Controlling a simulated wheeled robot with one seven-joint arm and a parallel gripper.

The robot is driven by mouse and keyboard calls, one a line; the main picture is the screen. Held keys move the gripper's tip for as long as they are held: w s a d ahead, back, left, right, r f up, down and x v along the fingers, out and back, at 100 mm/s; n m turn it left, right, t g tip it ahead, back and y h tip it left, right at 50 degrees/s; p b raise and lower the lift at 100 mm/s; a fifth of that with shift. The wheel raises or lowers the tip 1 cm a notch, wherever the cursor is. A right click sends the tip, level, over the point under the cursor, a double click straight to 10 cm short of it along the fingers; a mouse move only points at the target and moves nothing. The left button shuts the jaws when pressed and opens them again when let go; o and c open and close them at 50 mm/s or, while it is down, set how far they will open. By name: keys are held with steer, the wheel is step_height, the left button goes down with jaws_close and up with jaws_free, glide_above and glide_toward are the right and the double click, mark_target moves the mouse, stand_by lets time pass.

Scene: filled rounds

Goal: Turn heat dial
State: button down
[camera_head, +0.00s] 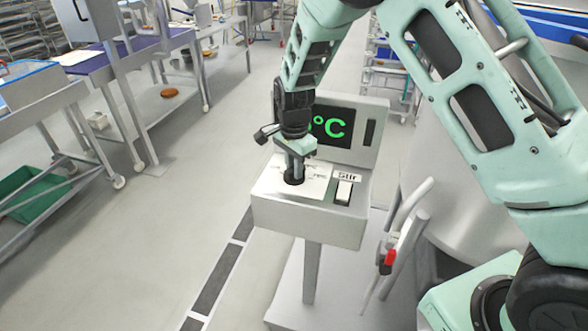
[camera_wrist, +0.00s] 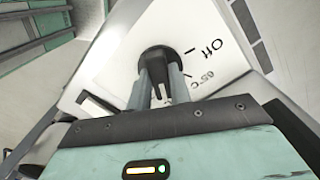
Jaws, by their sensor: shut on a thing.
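The heat dial (camera_wrist: 158,54) is a round black knob on a white label plate of a grey control box. In the head view the dial (camera_head: 293,178) shows just under my gripper. My gripper (camera_head: 294,165) points down at it, and in the wrist view its fingers (camera_wrist: 160,85) are shut on the dial. The plate beside the dial has the markings "Off" and "65°C" with tick lines. The dial's pointer is hidden by the fingers. A screen (camera_head: 334,126) behind shows green "°C"; its digits are mostly covered by my arm.
The control box (camera_head: 305,218) stands on a grey post. A red-handled lever (camera_head: 389,260) is to the lower right. Metal tables (camera_head: 105,72) and a green bin (camera_head: 33,193) are at left; the floor between is clear.

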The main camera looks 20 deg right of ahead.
steer(key=n+b, duration=0.2)
steer(key=n, duration=0.5)
steer(key=n+b, duration=0.1)
steer(key=n, duration=0.5)
steer(key=shift+n+b, duration=0.35)
steer(key=shift+n, duration=0.05)
steer(key=n, duration=0.3)
steer(key=shift+n, duration=2.2)
steer(key=c, duration=1.3)
jaws_free()
